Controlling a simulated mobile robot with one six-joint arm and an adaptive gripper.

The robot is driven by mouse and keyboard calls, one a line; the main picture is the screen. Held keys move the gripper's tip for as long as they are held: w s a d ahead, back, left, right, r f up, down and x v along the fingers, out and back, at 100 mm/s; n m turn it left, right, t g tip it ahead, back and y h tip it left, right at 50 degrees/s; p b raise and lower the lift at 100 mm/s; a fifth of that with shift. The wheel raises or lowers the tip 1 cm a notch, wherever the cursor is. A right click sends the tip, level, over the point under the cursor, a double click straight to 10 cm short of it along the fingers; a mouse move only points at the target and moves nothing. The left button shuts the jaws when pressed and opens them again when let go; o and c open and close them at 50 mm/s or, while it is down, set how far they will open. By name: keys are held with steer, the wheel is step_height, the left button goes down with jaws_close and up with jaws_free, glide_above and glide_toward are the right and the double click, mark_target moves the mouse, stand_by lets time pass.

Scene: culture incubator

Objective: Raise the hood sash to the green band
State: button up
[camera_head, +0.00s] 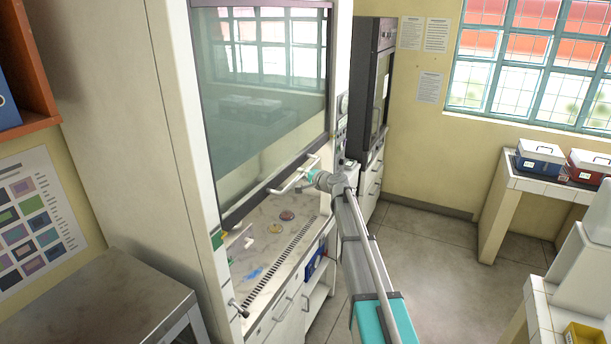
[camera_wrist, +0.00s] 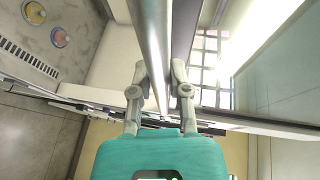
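The hood sash (camera_head: 265,90) is a large tinted glass pane with a dark lower rail. It is partly lowered, with an opening between it and the worktop. A pale bar handle (camera_head: 285,187) sticks out along its lower edge. My gripper (camera_head: 312,178) is at the right part of this handle. In the wrist view the handle (camera_wrist: 147,25) runs between the two fingers of my gripper (camera_wrist: 161,72), which appear closed against both its sides. A small green mark (camera_head: 217,240) shows on the left front post, below the sash's lower edge.
Two round dishes (camera_head: 281,221) and small items lie on the hood's worktop (camera_head: 262,236). A dark cabinet (camera_head: 367,85) stands behind to the right. Side benches (camera_head: 545,186) hold boxes. The floor (camera_head: 430,255) right of my arm is clear.

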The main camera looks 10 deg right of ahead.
steer(key=o, duration=0.4)
steer(key=shift+a, duration=0.1)
steer(key=shift+c, duration=0.2)
steer(key=shift+s, duration=0.1)
